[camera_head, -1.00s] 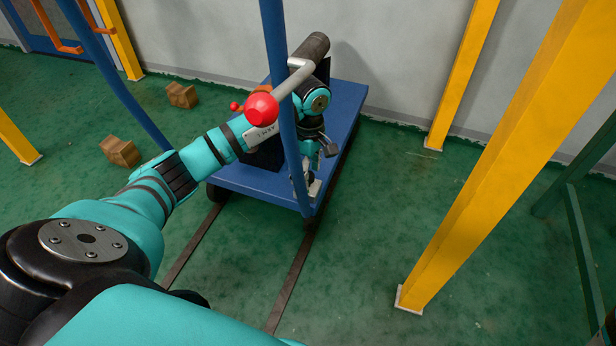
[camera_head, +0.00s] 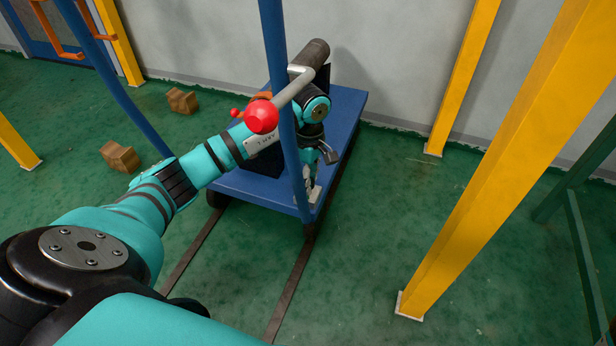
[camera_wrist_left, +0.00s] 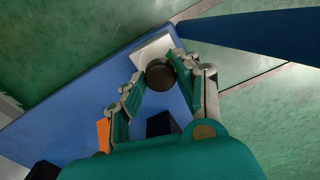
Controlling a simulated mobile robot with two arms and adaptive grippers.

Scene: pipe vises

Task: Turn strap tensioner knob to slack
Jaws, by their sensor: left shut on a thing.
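The strap tensioner knob (camera_wrist_left: 160,75) is a dark, round knob beside a pale plate (camera_wrist_left: 152,50) at the edge of the blue cart in the left wrist view. My left gripper (camera_wrist_left: 158,78) is closed on the knob, one finger on each side of it. In the head view my left gripper (camera_head: 312,182) points down at the cart's near right corner, partly behind a blue upright bar. The knob itself is hidden or too small to tell there. My right gripper is in neither view.
The blue cart (camera_head: 258,188) stands on floor rails by the wall. A blue upright bar (camera_head: 276,60) and a red ball (camera_head: 261,117) on a grey lever are close to my left arm. Yellow posts (camera_head: 480,160) stand to the right.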

